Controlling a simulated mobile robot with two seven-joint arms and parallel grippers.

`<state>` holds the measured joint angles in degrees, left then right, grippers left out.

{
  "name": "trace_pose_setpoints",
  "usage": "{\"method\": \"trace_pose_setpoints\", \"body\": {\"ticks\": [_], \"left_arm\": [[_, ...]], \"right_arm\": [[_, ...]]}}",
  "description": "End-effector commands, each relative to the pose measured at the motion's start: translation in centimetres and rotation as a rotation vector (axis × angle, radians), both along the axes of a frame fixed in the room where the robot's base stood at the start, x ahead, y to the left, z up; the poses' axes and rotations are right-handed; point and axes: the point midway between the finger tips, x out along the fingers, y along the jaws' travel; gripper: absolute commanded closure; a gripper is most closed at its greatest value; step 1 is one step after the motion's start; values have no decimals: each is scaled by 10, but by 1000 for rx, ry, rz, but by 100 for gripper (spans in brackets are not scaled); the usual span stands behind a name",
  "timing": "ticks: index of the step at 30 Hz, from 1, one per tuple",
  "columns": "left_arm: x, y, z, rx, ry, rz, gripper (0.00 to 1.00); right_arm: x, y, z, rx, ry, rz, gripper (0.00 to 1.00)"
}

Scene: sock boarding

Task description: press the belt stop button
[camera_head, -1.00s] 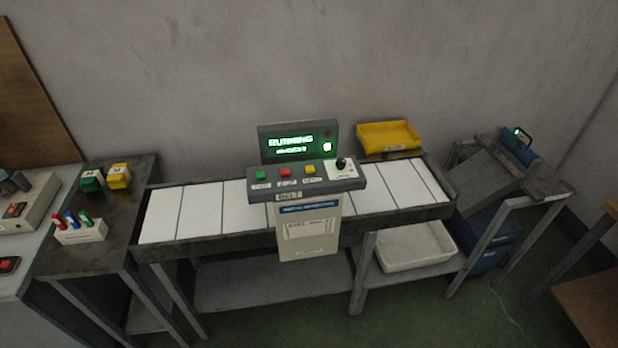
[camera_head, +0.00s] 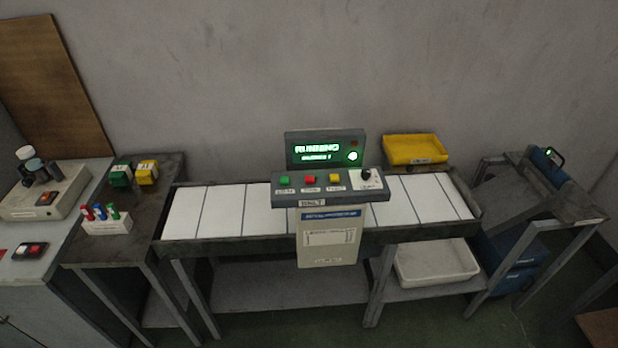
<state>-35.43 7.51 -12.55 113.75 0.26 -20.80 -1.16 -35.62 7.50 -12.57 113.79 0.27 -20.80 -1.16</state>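The belt control panel (camera_head: 328,198) stands at the front middle of the conveyor belt (camera_head: 222,212). Its screen (camera_head: 317,151) is lit green and reads RUNNING. On the panel's top are a green button (camera_head: 284,181), a red button (camera_head: 310,180), a yellow button (camera_head: 334,178) and a black knob (camera_head: 366,174). The small labels under the buttons are too blurred to read surely; the red one is the likely stop button by colour. Neither of my grippers shows in the view.
A side table (camera_head: 140,229) at the left bears a white rack (camera_head: 107,225) with coloured pens and green and yellow blocks. A yellow tray (camera_head: 415,149) is behind the belt. A white bin (camera_head: 437,262) sits on the shelf below. Floor shows in front.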

Motion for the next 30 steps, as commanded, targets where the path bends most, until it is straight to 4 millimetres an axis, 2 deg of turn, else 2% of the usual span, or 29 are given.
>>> {"method": "trace_pose_setpoints", "body": {"ticks": [1,5,6,30], "left_arm": [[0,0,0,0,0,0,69],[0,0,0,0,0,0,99],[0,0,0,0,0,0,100],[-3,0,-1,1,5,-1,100]], "right_arm": [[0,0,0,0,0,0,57],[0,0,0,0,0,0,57],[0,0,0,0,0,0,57],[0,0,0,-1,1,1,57]]}}
